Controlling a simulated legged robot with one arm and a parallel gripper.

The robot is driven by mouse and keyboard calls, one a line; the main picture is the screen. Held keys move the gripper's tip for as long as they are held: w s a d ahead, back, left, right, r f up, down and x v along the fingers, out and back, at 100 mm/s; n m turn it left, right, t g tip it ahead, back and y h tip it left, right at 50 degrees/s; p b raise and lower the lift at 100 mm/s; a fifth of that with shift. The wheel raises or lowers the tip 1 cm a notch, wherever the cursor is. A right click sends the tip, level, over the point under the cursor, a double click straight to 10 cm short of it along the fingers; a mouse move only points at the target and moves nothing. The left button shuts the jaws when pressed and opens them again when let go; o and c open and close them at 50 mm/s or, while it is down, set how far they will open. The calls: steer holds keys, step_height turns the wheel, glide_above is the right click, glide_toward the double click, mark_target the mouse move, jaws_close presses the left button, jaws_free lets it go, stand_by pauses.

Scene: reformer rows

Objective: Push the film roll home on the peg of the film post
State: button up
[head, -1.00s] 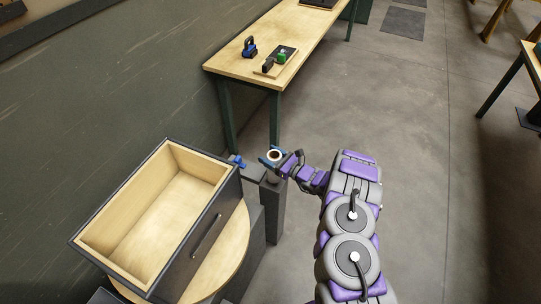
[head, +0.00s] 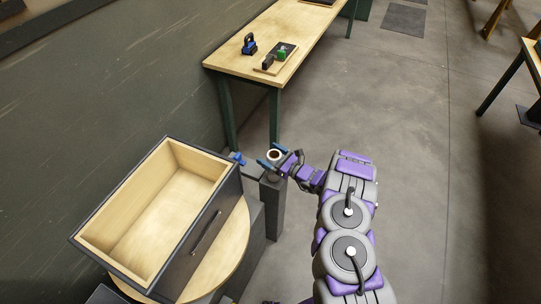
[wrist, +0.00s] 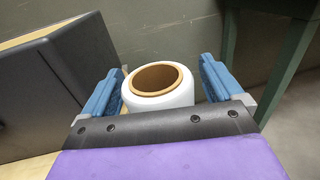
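The film roll (head: 273,155), white with a brown core, stands upright at the top of a dark grey post (head: 272,208) in the head view. In the wrist view the roll (wrist: 158,100) sits between my two blue fingers. No peg shows inside the core, and the roll's lower end is hidden behind my gripper's palm. My gripper (head: 272,154) reaches in from the right. Its fingers stand apart on either side of the roll, spread wider than it; small gaps seem to show in the wrist view.
A deep open wooden box with a dark front (head: 208,231) stands left of the post on a round wooden top (head: 237,244). A small blue part (head: 238,159) sticks out beside it.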

steer(key=p+v, duration=0.4)
steer(key=v, duration=1.3)
steer(key=shift+s+d+f, duration=0.1)
steer(key=shift+s+d, duration=0.05)
